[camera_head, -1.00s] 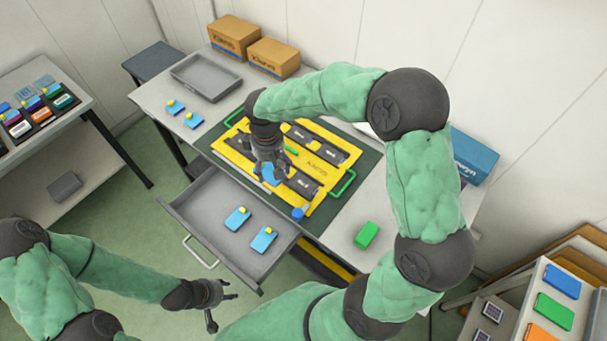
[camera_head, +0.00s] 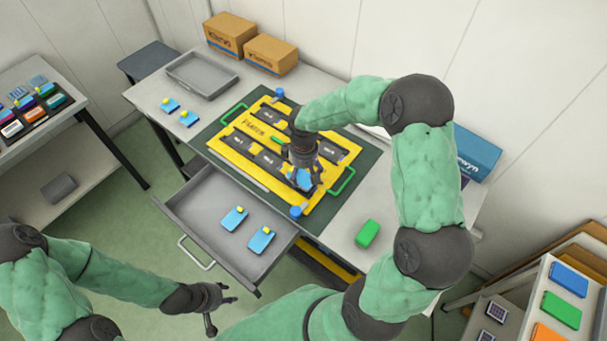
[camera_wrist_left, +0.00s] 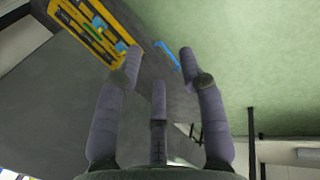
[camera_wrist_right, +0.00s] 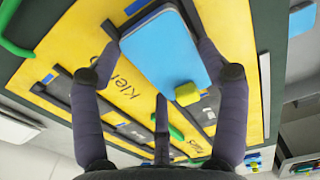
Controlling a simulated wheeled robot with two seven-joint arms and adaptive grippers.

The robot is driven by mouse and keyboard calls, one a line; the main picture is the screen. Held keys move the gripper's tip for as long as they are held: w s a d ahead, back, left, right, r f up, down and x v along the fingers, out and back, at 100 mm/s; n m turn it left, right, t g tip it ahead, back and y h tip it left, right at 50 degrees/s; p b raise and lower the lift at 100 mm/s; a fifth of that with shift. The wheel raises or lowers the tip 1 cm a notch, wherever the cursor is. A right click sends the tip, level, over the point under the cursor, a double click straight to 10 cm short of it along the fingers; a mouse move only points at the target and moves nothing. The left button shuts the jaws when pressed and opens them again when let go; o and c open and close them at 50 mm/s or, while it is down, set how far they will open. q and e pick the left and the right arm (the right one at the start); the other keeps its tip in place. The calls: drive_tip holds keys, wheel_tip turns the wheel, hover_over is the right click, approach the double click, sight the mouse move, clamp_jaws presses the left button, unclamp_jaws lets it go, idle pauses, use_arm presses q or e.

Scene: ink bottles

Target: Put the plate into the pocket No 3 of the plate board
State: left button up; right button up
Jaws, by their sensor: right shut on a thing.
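A light-blue plate (camera_wrist_right: 165,50) with a yellow knob (camera_wrist_right: 187,93) is held in my right gripper (camera_wrist_right: 158,40). In the head view the right gripper (camera_head: 304,182) is over the front right part of the yellow plate board (camera_head: 222,148), and the plate (camera_head: 305,178) shows between its fingers. Whether the plate touches the board cannot be told. The board has several dark pockets, including one at the left (camera_head: 238,142); their numbers are too small to read surely, and the gripper hides the front right area. My left gripper (camera_head: 224,306) is open and empty in front of the drawer; its fingers (camera_wrist_left: 160,58) are spread.
An open drawer (camera_head: 185,205) holds two blue plates (camera_head: 234,217). Two more (camera_head: 170,105) lie on the table near a grey tray (camera_head: 180,73). A green block (camera_head: 367,233) sits at the right. Blue posts (camera_head: 296,211) and green handles (camera_head: 343,181) edge the board.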

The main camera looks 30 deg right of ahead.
sight(304, 175)
drive_tip(key=shift+f, duration=0.4)
drive_tip(key=shift+f, duration=0.15)
drive_tip(key=o, duration=1.2)
drive_tip(key=shift+c, duration=0.2)
drive_tip(key=shift+r, duration=0.25)
wheel_tip(304, 175, up, 12)
drive_tip(key=p, duration=0.2)
drive_tip(key=shift+p, duration=0.4)
